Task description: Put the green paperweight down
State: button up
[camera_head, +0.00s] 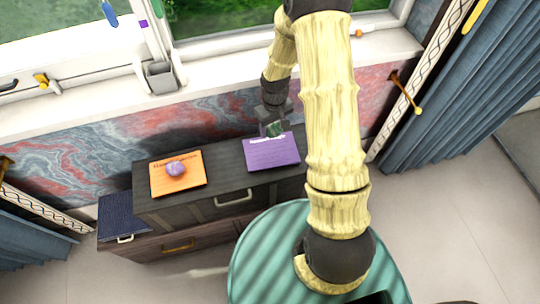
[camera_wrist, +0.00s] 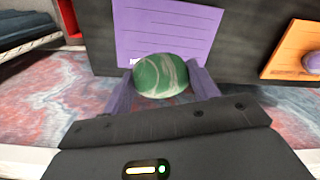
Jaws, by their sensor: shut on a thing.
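The green paperweight (camera_wrist: 160,75) is a rounded, white-veined stone held between the two purple fingers of my gripper (camera_wrist: 163,84) in the wrist view. In the head view the paperweight (camera_head: 274,129) is small and dark green, partly hidden by my gripper (camera_head: 273,123). My gripper is shut on it, at the far edge of a purple sheet (camera_head: 272,154) on the dark desk. The purple sheet also shows behind the paperweight in the wrist view (camera_wrist: 168,28). I cannot tell whether the paperweight touches the desk or hangs above it.
An orange sheet (camera_head: 178,187) with a purple round object (camera_head: 175,168) on it lies to the left on the dark desk (camera_head: 223,172). Bare desk top shows between the sheets. A marbled wall and windowsill (camera_head: 100,118) stand close behind. A green round top (camera_head: 260,250) is in front.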

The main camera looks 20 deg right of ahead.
jog(key=shift+s+a+n+b, duration=0.1)
jog(key=shift+a+n+b, duration=0.25)
jog(key=shift+a, duration=0.1)
jog(key=shift+s+a+r, duration=0.1)
jog(key=shift+a+r, duration=0.05)
jog(key=shift+r, duration=0.25)
jog(key=shift+f, duration=0.1)
send_over(270, 149)
notch_tip(270, 149, down, 6)
jog(key=shift+r+p, duration=0.1)
jog(key=shift+p, duration=0.2)
jog(key=shift+f, duration=2.05)
jog(key=shift+f, duration=0.1)
